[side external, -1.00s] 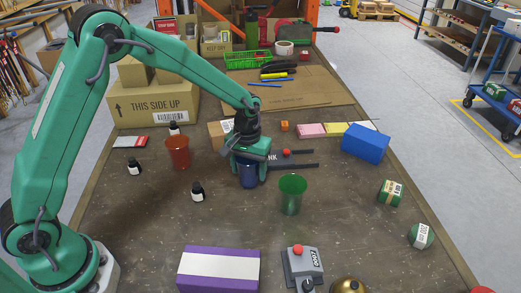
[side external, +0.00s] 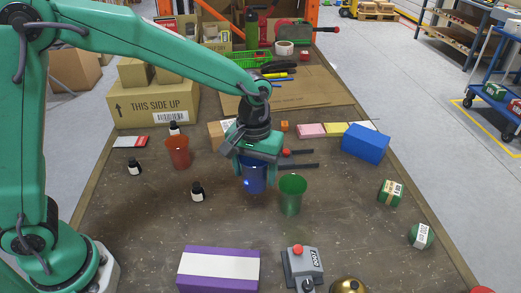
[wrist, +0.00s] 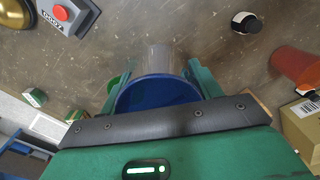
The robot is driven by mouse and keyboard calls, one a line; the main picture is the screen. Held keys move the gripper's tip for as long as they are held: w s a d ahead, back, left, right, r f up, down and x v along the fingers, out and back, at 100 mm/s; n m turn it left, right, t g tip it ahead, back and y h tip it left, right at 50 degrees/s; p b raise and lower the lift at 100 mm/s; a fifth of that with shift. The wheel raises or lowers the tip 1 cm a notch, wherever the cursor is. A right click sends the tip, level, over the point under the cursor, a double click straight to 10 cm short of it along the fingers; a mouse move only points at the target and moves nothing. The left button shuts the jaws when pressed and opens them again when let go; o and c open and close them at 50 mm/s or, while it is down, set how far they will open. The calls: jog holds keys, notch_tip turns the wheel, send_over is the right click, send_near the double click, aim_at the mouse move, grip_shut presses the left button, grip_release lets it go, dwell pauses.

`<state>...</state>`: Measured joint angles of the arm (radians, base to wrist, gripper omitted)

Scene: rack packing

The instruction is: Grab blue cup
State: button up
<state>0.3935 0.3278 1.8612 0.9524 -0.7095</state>
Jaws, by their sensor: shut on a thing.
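The blue cup (side external: 254,177) is held between the fingers of my gripper (side external: 254,168) in the side external view. My gripper is shut on it from above. The cup appears slightly raised off the table, just left of a green cup (side external: 292,194). In the wrist view, the blue cup (wrist: 158,92) shows between my gripper's two green fingers (wrist: 153,82), its lower part partly hidden by the gripper body.
A red cup (side external: 178,153) and small dark bottles (side external: 197,191) stand to the left. A blue box (side external: 366,143) is at right. A purple box (side external: 218,269) and a grey button box (side external: 303,268) are at the front. Open table lies between.

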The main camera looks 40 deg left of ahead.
jog(key=shift+s+d+r, duration=0.2)
jog(key=shift+d, duration=0.05)
dwell(0.5)
